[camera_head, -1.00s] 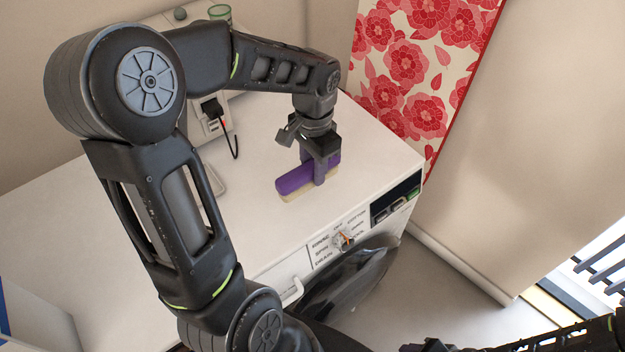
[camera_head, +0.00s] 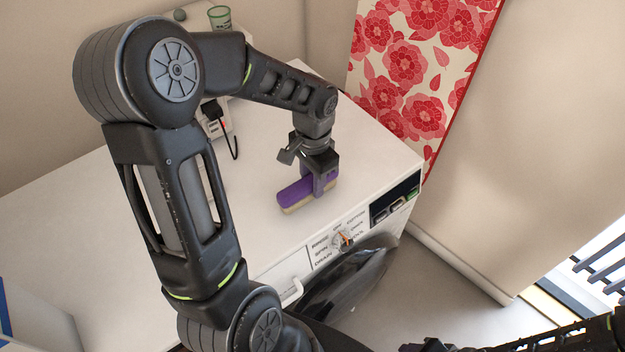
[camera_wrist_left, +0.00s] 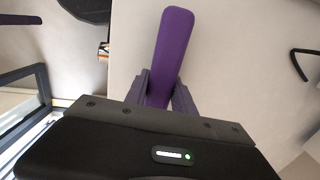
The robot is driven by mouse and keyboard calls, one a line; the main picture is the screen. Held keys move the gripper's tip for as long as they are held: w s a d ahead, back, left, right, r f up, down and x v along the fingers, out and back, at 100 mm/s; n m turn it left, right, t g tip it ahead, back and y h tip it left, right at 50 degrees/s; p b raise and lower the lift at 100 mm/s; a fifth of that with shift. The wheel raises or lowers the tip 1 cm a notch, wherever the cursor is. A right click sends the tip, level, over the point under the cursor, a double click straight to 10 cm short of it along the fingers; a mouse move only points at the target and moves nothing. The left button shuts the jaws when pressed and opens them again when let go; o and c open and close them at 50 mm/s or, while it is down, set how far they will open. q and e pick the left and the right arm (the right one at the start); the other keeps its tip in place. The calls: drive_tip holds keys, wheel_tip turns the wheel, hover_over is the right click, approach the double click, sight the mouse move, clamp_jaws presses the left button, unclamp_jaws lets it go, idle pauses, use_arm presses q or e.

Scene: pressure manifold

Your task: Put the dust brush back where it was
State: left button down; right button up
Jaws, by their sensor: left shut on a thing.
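The dust brush (camera_head: 297,194) has a purple back and a cream bristle side facing down. It is at the white top of the washing machine (camera_head: 262,224), near the front right part; I cannot tell whether the bristles touch the surface. My left gripper (camera_head: 322,182) is shut on the brush near its right end. In the left wrist view the purple brush (camera_wrist_left: 173,48) sticks out from between the two fingers (camera_wrist_left: 160,92). At the bottom right of the head view a dark part of my right arm shows, but its fingertips cannot be made out.
A control panel with a dial (camera_head: 342,240) is on the machine's front, above an open dark round door (camera_head: 350,285). The top left of the brush is clear.

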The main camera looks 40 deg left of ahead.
use_arm(q)
drive_tip(key=shift+f, duration=0.25)
drive_tip(key=c, duration=1.1)
unclamp_jaws()
drive_tip(key=shift+r, duration=0.1)
drive_tip(key=shift+o, duration=0.2)
drive_tip(key=shift+r, duration=0.1)
wheel_tip(320, 180, up, 12)
drive_tip(key=shift+b, duration=0.3)
drive_tip(key=shift+w, duration=0.1)
